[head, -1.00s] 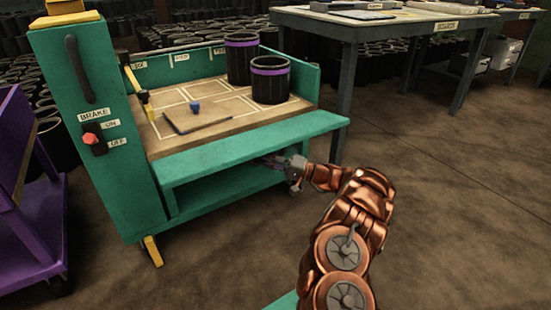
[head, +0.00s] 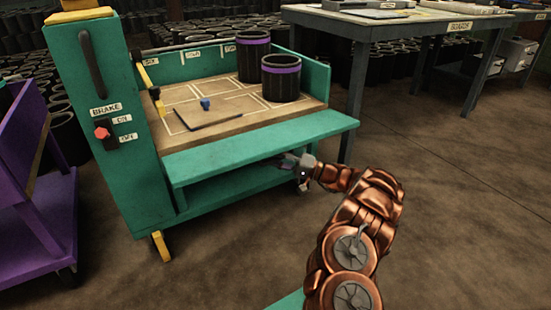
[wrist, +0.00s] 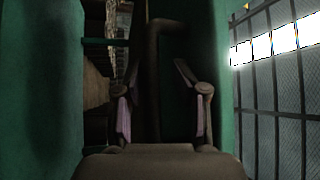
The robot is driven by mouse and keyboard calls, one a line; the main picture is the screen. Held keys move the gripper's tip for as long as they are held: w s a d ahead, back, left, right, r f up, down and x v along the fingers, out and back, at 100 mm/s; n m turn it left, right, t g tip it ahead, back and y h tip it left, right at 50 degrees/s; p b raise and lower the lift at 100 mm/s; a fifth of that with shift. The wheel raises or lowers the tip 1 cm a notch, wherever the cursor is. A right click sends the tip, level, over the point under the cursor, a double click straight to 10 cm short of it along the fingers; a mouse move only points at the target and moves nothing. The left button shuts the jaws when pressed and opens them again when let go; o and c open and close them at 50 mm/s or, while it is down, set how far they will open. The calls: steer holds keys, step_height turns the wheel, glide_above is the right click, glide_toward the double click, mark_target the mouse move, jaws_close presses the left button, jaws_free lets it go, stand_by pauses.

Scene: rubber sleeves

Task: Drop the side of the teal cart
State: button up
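The teal cart (head: 108,170) stands at the left and centre of the head view. Its front side panel (head: 260,146) leans outward, nearly flat, below the edge of the wooden deck (head: 222,123). My gripper (head: 288,162) is just under the panel's outer edge, toward its right half, pointing left. In the wrist view its two fingers (wrist: 163,115) are apart, with teal surfaces on both sides. A dark bent bar (wrist: 168,28) shows beyond and between the fingers. I cannot tell whether the gripper touches the panel.
A red brake knob (head: 102,132) is on the cart's post. A purple cart (head: 40,200) stands left, a grey table (head: 400,28) behind right. Floor at right is clear.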

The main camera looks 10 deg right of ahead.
steer(key=shift+d, duration=0.1)
steer(key=v, duration=1.2)
steer(key=shift+r, duration=0.1)
